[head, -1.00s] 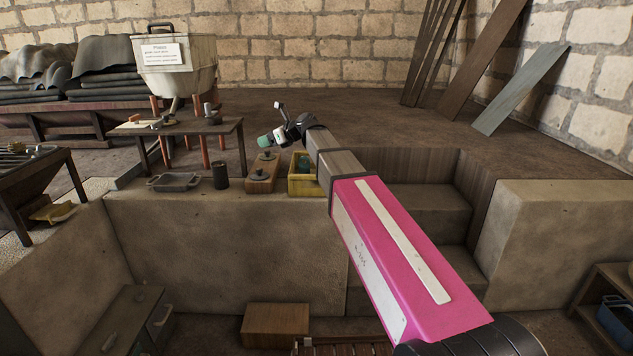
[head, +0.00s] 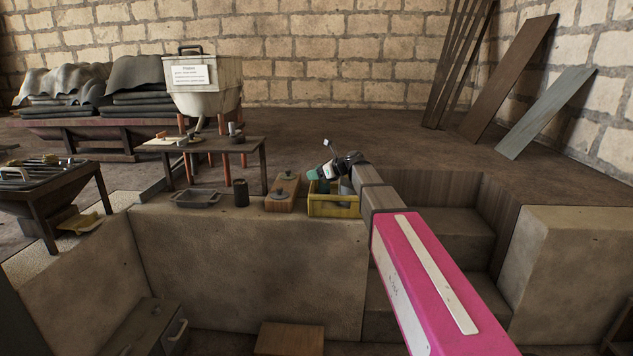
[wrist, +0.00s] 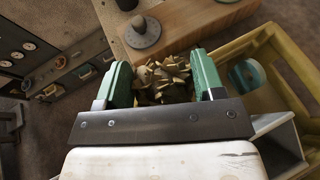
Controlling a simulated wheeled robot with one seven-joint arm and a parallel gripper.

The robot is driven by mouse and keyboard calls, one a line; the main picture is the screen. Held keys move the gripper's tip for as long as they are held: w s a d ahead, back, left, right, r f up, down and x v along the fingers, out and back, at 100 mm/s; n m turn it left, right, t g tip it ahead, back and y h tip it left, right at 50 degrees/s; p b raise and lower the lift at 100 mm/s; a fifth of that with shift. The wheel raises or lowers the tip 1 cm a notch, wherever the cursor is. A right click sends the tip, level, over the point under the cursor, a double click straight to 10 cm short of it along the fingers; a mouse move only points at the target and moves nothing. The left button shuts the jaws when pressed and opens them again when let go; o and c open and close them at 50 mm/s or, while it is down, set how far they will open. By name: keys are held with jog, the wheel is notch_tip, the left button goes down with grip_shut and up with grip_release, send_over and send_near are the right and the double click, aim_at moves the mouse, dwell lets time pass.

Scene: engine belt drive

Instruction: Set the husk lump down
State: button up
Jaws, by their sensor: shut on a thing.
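The husk lump (wrist: 163,80) is a brown, spiky clump. In the wrist view it sits between the two green fingers of my gripper (wrist: 162,72), which are shut on it. In the head view my gripper (head: 316,174) is small and far off, at the back edge of the yellow crate (head: 333,210); the lump cannot be made out there. What is directly under the lump is hidden.
A teal and white round thing (wrist: 246,76) is in the crate. Left of the crate on the ledge are the wooden block (head: 284,192), a dark cup (head: 241,193) and a grey tray (head: 197,198). A low table (head: 215,147) stands behind. Steps (head: 450,224) drop away at right.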

aim_at(316, 181)
jog(key=shift+f, duration=1.6)
jog(key=shift+f, duration=0.3)
jog(key=o, duration=0.9)
jog(key=shift+f, duration=0.1)
jog(key=shift+r, duration=0.45)
jog(key=v, duration=1.2)
